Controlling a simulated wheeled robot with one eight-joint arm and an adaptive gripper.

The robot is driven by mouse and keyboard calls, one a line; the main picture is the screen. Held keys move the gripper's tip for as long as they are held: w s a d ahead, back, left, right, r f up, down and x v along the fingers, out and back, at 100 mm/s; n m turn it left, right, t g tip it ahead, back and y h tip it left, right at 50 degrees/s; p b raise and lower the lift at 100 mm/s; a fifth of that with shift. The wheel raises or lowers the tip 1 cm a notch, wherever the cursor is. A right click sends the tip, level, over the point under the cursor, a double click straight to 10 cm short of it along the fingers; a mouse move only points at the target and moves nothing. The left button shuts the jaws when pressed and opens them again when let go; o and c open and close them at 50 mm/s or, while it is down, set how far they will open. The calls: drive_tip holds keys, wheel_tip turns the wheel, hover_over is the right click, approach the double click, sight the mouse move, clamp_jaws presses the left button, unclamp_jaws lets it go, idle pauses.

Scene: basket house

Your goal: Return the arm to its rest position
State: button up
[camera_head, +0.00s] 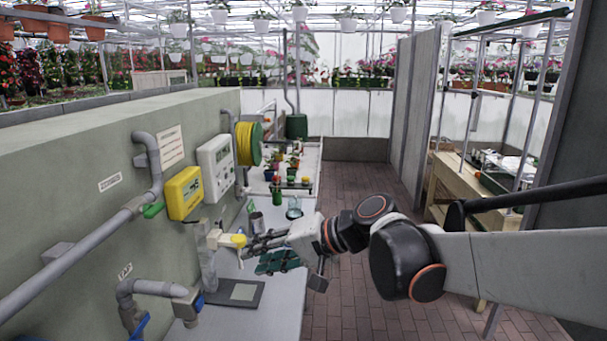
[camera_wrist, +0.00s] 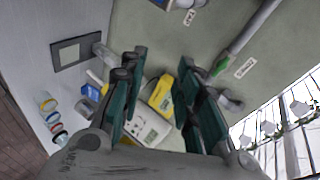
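My gripper (camera_head: 262,255) is at the end of my arm, which reaches in from the right over the grey bench (camera_head: 275,310) in the head view. In the wrist view my gripper (camera_wrist: 161,62) shows its green-padded fingers spread wide apart. Nothing is held between them. The wall, a yellow box (camera_wrist: 161,94) and a white panel box (camera_wrist: 148,127) show beyond the fingers. In the head view a small yellow-topped item (camera_head: 238,240) is close to the fingertips; whether they touch cannot be told.
The left wall carries pipes (camera_head: 85,255), a yellow box (camera_head: 184,193), a white panel (camera_head: 215,168) and a yellow hose reel (camera_head: 248,143). A dark-framed plate (camera_head: 243,292), a glass (camera_head: 294,209) and several small pots (camera_head: 293,165) stand on the bench. The brick floor (camera_head: 365,190) is clear.

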drive_tip(key=s+d+f+t+h+b, duration=0.1)
drive_tip(key=s+d+f+h, duration=0.3)
drive_tip(key=d, duration=0.5)
drive_tip(key=s+d+f+t+h+b, duration=0.1)
drive_tip(key=s+d+f+h, duration=0.3)
drive_tip(key=s+d, duration=0.4)
drive_tip(key=s+d+f+t+h+b, duration=0.1)
drive_tip(key=s+d+f+h+b, duration=0.2)
drive_tip(key=d, duration=0.8)
wheel_tip(320, 180, down, 3)
drive_tip(key=s, duration=0.2)
drive_tip(key=shift+s+n+h, duration=0.4)
drive_tip(key=shift+f, duration=0.1)
